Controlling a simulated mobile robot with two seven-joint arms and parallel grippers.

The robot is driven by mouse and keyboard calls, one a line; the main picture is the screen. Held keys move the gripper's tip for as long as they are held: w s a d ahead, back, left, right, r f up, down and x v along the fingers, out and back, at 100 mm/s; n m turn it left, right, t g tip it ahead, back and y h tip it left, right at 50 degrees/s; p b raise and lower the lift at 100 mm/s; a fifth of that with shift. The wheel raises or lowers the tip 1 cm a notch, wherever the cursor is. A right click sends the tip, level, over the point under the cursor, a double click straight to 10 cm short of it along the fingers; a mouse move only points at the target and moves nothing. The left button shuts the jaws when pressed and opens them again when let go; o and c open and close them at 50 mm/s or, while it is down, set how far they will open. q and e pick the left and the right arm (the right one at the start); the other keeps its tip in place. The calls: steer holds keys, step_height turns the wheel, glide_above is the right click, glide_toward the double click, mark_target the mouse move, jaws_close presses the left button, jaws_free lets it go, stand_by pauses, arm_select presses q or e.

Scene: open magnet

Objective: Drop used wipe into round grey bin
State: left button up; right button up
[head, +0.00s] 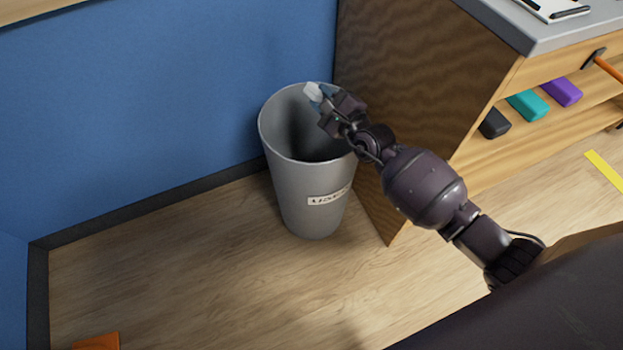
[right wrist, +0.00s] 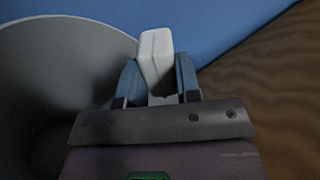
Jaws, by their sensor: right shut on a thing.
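The round grey bin (head: 305,190) stands on the floor against the blue wall, with a printed label on its front. In the right wrist view its grey inner wall (right wrist: 60,70) fills the left side. My right gripper (head: 322,100) is over the far right part of the bin's rim. It is shut on a small white wipe (head: 313,91), which also shows between the blue fingertips in the right wrist view (right wrist: 156,52). Whether the wipe is fully inside the rim is hard to tell. The bin's bottom is in shadow. My left gripper is out of view.
A wooden cabinet (head: 410,70) with a grey top stands just right of the bin. Its open shelf holds black, teal (head: 528,104) and purple (head: 562,91) boxes. An orange item (head: 97,342) lies on the floor at the lower left. The floor in front of the bin is clear.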

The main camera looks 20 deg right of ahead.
steer(key=shift+f, duration=0.6)
steer(key=shift+r, duration=0.1)
steer(key=o, duration=0.9)
